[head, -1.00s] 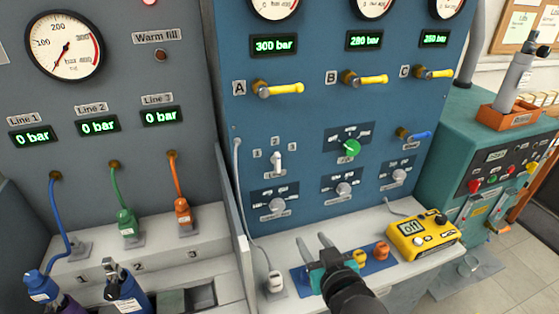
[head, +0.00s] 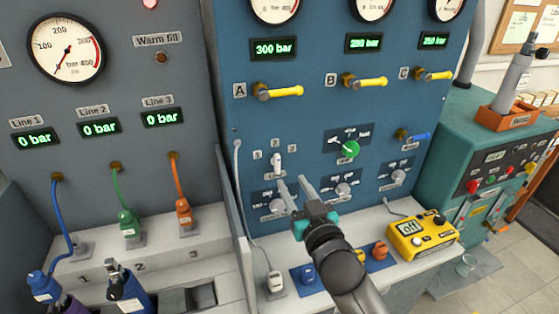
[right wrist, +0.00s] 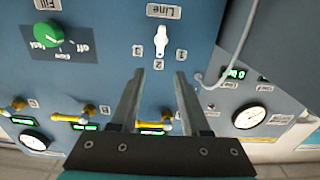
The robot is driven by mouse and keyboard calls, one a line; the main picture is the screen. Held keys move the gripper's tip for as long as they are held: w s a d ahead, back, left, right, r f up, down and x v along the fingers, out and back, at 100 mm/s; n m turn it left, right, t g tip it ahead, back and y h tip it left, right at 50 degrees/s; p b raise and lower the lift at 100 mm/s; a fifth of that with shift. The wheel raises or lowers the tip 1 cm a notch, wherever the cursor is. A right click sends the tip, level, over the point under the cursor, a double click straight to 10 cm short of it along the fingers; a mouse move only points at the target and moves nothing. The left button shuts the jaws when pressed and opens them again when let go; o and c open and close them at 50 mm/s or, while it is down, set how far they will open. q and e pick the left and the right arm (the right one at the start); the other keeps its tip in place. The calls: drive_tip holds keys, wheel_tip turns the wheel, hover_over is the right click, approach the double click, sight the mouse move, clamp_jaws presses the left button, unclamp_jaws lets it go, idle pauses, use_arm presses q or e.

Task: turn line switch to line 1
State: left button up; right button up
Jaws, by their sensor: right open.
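The line switch (head: 277,163) is a small white lever on the blue panel, with plates 1, 2 and 3 around it. In the head view it stands about upright, in line with plate 2 (head: 275,143). It also shows in the right wrist view (right wrist: 161,42), upside down, under the "Line" label (right wrist: 165,11). My right gripper (head: 291,181) is open and empty, its fingertips just below the switch in the head view. In the right wrist view the switch lies beyond the gap between the fingertips (right wrist: 160,76). No contact shows. My left gripper is out of view.
Grey knobs (head: 343,190) and a green knob (head: 349,149) are on the panel near the gripper. Yellow valve handles (head: 280,91) are above. A white cable (head: 241,195) hangs left of the switch. A yellow meter (head: 420,233) stands on the ledge.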

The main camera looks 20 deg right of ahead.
sight(279, 160)
drive_tip(key=w, duration=1)
drive_tip(key=shift+a, duration=0.2)
drive_tip(key=shift+c, duration=0.3)
clamp_jaws()
